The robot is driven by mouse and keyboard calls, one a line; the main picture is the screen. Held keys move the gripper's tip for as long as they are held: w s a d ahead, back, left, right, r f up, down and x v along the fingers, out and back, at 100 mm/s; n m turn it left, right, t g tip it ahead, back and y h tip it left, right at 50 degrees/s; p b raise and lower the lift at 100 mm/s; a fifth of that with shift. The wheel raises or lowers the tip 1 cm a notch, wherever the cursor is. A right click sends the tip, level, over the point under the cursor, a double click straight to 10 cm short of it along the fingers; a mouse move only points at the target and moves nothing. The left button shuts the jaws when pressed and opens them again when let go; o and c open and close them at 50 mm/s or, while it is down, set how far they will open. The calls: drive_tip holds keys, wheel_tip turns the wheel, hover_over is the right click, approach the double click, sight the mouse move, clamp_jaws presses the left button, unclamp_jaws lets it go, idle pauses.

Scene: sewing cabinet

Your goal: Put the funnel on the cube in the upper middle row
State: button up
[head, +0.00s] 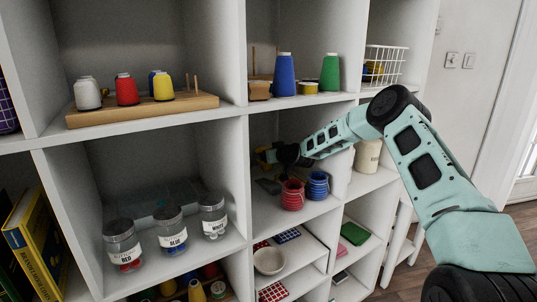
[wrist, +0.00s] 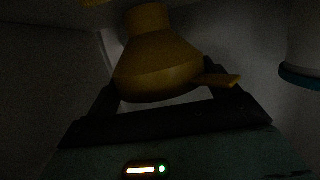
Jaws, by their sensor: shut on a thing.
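The funnel (wrist: 158,62) is dull yellow with a side tab, and fills the upper middle of the wrist view. My gripper (wrist: 160,98) is shut on it, with dark fingers at both sides of its wide part. In the head view, my gripper (head: 271,156) reaches into the middle compartment from the right, with a bit of the yellow funnel (head: 261,153) at its tip. A dark grey blocky thing (head: 268,186) lies on that compartment's floor below my gripper; I cannot tell whether it is a cube.
Red (head: 292,195) and blue (head: 318,186) containers stand at the compartment's front, below my arm. A cream jar (head: 367,156) is to the right. Labelled jars (head: 170,231) stand in the left compartment. Spools, including a blue one (head: 284,75), fill the shelf above.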

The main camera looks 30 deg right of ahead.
drive_tip(key=shift+f+b, duration=0.45)
drive_tip(key=shift+f, duration=0.1)
drive_tip(key=o, duration=0.8)
drive_tip(key=shift+o, duration=0.2)
drive_tip(key=shift+s, duration=0.1)
